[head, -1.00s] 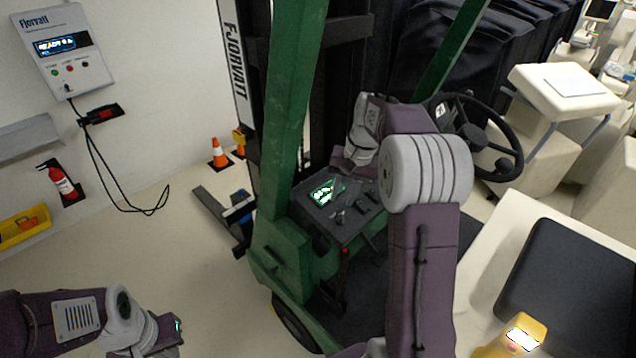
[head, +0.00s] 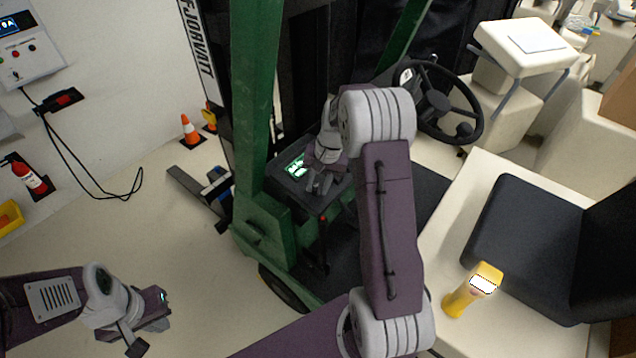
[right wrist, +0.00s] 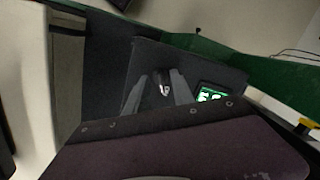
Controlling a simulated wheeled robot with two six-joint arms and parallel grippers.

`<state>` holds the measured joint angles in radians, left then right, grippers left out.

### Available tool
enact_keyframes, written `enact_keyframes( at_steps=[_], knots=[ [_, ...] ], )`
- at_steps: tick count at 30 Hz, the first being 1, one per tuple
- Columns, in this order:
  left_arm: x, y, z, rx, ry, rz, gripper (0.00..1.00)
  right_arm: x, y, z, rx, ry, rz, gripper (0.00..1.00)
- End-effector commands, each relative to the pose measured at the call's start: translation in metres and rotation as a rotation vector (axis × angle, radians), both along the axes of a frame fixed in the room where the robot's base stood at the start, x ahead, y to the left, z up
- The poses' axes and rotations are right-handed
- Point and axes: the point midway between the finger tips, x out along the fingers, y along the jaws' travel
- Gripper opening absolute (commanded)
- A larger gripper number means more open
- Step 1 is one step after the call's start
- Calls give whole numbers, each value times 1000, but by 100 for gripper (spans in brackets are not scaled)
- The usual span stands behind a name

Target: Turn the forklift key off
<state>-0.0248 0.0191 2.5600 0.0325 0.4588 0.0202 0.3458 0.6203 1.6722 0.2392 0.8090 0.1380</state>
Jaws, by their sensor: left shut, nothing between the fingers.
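The green forklift (head: 255,120) stands in the middle of the head view, with a dark dash panel (head: 284,188) and a lit green display (head: 296,167). My right gripper (head: 320,186) is over this panel and hides part of it. In the right wrist view, its two fingers (right wrist: 162,92) are apart, with a small silvery key-like piece (right wrist: 164,82) showing between them; contact cannot be told. The display also shows in that view (right wrist: 211,94), right of the fingers. My left gripper (head: 150,325) is shut and empty at the lower left, away from the forklift.
A black steering wheel (head: 445,103) and a black seat (head: 525,235) are to the right. A wall charger (head: 25,55) with a hanging cable and an orange cone (head: 190,130) are at the left.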

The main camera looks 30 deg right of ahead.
Motion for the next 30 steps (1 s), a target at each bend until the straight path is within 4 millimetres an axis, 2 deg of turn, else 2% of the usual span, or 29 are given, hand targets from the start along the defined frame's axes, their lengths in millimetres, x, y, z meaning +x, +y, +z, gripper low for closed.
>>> enact_keyframes(
  at_steps=[3, 4, 7, 20, 30],
  knots=[
    [0, 0, 0, 0, 0, 0, 0, 0, 0, 0, 0, 0, 0, 29],
    [0, 0, 0, 0, 0, 0, 0, 0, 0, 0, 0, 0, 0, 26],
    [0, 0, 0, 0, 0, 0, 0, 0, 0, 0, 0, 0, 0, 0],
    [0, 0, -2, 0, 0, 0, 0, 0, 0, 0, -9, -4, 46, 0],
    [0, 0, -11, 0, 0, 0, 0, 1, 0, -1, -57, -24, 288, 0]
  ],
)
